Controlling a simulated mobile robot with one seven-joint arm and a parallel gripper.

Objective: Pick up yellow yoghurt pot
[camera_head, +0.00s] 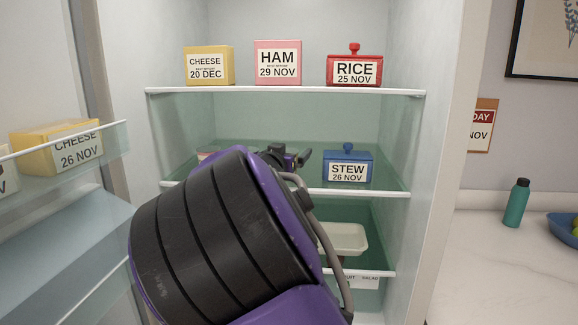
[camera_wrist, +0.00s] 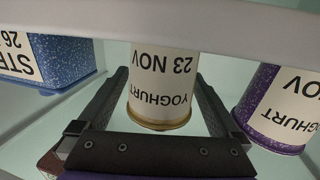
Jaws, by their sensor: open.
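The yellow yoghurt pot (camera_wrist: 163,92) shows upside down in the wrist view, with a white label reading YOGHURT 23 NOV and a yellow rim. My gripper (camera_wrist: 160,80) is open, with one dark finger on each side of the pot. I cannot tell whether either finger touches it. In the head view my gripper (camera_head: 290,157) shows small at the middle shelf, left of the blue stew box, mostly behind my purple and black arm. The yellow pot is hidden there.
A purple yoghurt pot (camera_wrist: 278,108) stands close to the right finger in the wrist view. The blue stew box (camera_head: 347,168) is also near, at left in the wrist view (camera_wrist: 65,60). The upper shelf edge (camera_head: 285,91) holds cheese, ham and rice boxes.

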